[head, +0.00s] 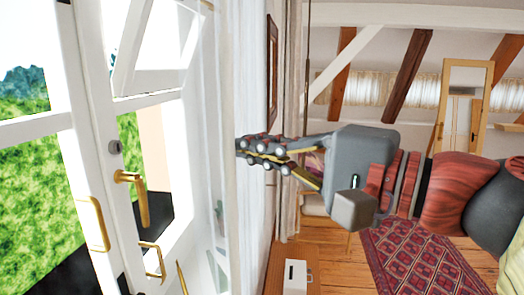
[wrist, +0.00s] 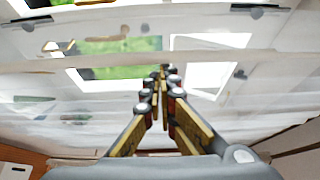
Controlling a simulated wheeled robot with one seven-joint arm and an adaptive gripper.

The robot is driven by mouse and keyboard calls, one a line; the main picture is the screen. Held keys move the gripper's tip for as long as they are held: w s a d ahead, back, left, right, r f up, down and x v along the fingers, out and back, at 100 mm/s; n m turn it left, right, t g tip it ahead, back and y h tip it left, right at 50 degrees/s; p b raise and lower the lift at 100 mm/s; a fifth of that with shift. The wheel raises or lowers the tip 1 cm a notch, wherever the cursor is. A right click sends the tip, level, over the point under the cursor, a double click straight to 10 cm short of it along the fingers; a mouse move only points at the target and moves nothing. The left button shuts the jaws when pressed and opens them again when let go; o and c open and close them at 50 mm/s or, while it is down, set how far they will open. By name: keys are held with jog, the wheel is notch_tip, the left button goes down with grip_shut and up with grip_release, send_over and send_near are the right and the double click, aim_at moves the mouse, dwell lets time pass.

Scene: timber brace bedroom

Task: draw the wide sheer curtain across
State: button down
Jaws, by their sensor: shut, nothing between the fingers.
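The wide sheer curtain (head: 228,80) hangs as a pale, translucent sheet beside the open white window (head: 88,110) in the head view. In the wrist view the sheer (wrist: 60,135) spreads across most of the picture, with the window panes and greenery showing through it. My gripper (head: 240,148) reaches left from the arm, with its fingertips at the sheer's edge in the head view. Its fingers are closed together with nothing between them. In the wrist view the fingertips (wrist: 163,72) point at the sheer. I cannot tell whether they touch the cloth.
The window has brass handles (head: 132,190), and a tilted pane stands open above. A cream drape (head: 290,215) hangs right of the sheer. A white box (head: 295,276) sits on a low wooden surface below. A red patterned rug (head: 415,262) lies on the wooden floor at right.

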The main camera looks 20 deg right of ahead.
jog(key=s+a+b, duration=0.1)
jog(key=s+a, duration=0.1)
jog(key=s, duration=0.3)
jog(key=shift+s+a, duration=0.35)
jog(key=shift+s, duration=0.05)
jog(key=shift+s+b, duration=0.1)
jog(key=shift+b, duration=0.2)
